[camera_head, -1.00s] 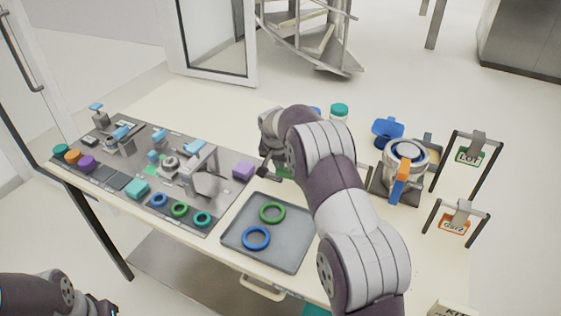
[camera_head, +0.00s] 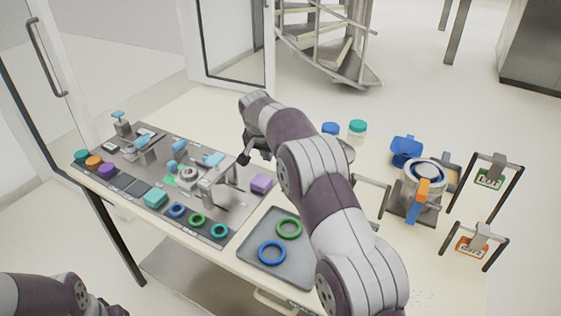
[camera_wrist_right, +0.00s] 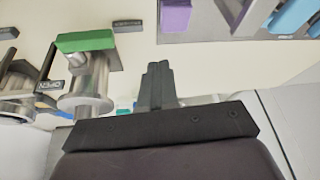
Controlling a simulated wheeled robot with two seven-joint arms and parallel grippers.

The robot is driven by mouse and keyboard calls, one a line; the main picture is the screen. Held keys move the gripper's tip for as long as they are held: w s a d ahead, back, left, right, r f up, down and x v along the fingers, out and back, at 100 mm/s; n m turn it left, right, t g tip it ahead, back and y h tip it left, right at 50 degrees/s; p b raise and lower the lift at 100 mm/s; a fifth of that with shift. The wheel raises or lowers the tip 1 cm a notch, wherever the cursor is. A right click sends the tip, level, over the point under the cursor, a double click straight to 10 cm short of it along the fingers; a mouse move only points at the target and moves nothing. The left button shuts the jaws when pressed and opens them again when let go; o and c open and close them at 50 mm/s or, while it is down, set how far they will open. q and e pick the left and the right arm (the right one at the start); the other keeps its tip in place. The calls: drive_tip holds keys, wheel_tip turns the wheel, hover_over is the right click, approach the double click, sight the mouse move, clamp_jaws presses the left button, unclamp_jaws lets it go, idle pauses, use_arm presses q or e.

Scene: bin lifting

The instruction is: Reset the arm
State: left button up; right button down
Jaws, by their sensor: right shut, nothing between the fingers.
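My right arm reaches in from the lower right of the head view, over the table. Its gripper (camera_head: 243,158) is above the far edge of the dark fixture board (camera_head: 232,205), left of the purple block (camera_head: 261,183). In the right wrist view the gripper (camera_wrist_right: 158,72) has its fingers together with nothing between them. The purple block also shows at the top of that view (camera_wrist_right: 175,15), apart from the fingers. My left arm shows at the lower left corner of the head view; its fingers are not visible.
A grey tray (camera_head: 249,251) holds a green ring (camera_head: 289,228) and a blue ring (camera_head: 272,252). A metal pot with an orange handle (camera_head: 422,192) and two sign frames (camera_head: 490,178) stand at the right. Jars (camera_head: 357,130) stand behind my right arm. A glass door is at the left.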

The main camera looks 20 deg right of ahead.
drive_tip(key=shift+a+r, duration=0.2)
drive_tip(key=shift+r, duration=0.05)
